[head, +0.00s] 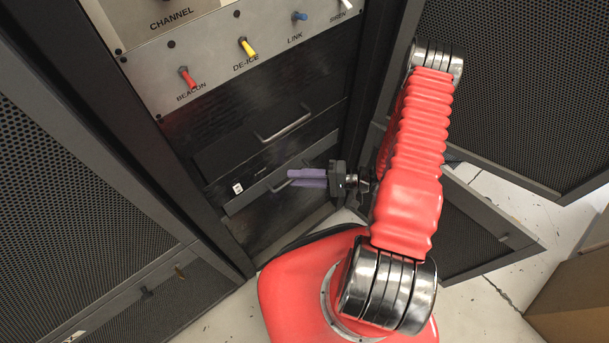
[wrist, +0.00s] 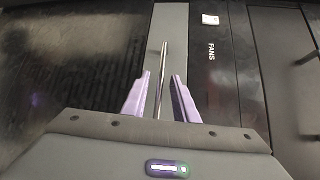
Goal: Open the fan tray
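The fan tray is a slim grey front (head: 258,190) low in the rack. In the wrist view the grey front (wrist: 172,25) carries a thin metal bar handle (wrist: 164,50), beside a dark strip lettered FANS (wrist: 212,52). My gripper (head: 291,178) is at this front, its purple fingers covering much of the handle in the head view. In the wrist view the gripper (wrist: 162,76) is open, with one finger on each side of the bar and a visible gap to each. The tray looks flush with the rack.
Another drawer with a bar handle (head: 284,127) sits just above. Higher is a switch panel with red (head: 187,78), yellow (head: 247,48) and blue (head: 299,16) toggles. Perforated doors stand left (head: 70,170) and right (head: 510,90); a cardboard box (head: 575,295) is at lower right.

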